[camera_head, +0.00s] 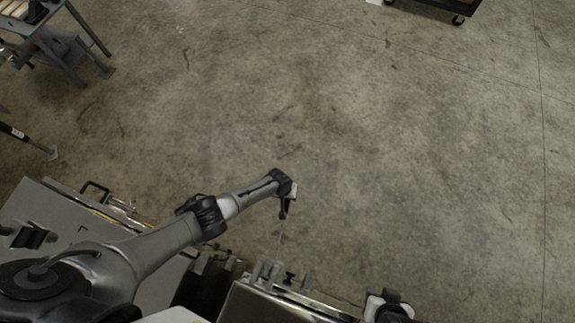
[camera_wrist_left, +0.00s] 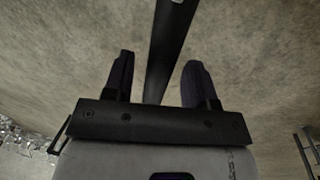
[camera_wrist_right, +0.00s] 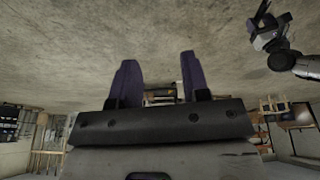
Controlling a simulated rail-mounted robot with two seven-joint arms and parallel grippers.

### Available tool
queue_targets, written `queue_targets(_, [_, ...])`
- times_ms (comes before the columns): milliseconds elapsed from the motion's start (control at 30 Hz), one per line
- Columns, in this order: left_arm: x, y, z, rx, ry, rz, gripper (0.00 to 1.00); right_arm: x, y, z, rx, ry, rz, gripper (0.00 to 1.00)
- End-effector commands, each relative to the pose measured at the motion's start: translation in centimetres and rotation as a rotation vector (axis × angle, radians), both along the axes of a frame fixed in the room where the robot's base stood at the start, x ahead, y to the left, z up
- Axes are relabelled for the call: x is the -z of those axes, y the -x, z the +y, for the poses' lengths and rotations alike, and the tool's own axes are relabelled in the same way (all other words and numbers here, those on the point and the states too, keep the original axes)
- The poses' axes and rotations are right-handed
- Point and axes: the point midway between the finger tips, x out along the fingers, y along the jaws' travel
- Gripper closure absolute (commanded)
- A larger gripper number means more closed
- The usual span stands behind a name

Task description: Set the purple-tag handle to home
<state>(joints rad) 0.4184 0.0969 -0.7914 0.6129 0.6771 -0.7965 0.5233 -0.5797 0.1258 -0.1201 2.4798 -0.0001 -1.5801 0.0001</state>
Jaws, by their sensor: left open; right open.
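A small dark blue-purple piece (camera_head: 289,277) shows among upright metal parts on the trailer's edge in the head view; I cannot tell for sure that it is the purple tag. My left gripper (camera_head: 285,211) hangs above and slightly left of it, at the end of the left arm. In the left wrist view its open fingers (camera_wrist_left: 156,80) stand on either side of a long dark bar (camera_wrist_left: 170,40); contact is not clear. My right gripper (camera_head: 390,308) is at the bottom edge in the head view. In the right wrist view its open fingers (camera_wrist_right: 159,78) are empty.
An aluminium trailer (camera_head: 270,308) lies along the bottom, with another pale panel (camera_head: 40,205) at lower left. A grey workbench (camera_head: 55,45) stands at upper left and a dark cart (camera_head: 435,8) at the top. The concrete floor between is clear.

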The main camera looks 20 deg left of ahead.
Motion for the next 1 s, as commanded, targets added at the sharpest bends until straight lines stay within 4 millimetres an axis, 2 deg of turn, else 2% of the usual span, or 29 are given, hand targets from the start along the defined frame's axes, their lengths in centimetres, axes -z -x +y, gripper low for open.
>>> queue_targets(67, [-0.01,0.0,-0.02,0.0,0.0,0.0,0.49,-0.01,0.0,0.0,0.0,0.0,0.0,0.57])
queue_targets(600, [-0.01,0.02,0.01,0.0,0.0,0.0,1.0,-0.02,-0.01,0.23,0.006,-0.008,0.0,0.57])
queue_targets(867, [0.03,0.01,-0.08,0.003,0.0,0.0,1.0,0.05,-0.01,0.28,0.006,-0.009,0.0,0.57])
queue_targets(1000, [0.16,-0.13,-0.88,0.03,0.001,0.0,1.0,0.47,0.0,0.27,0.006,-0.009,0.0,0.57])
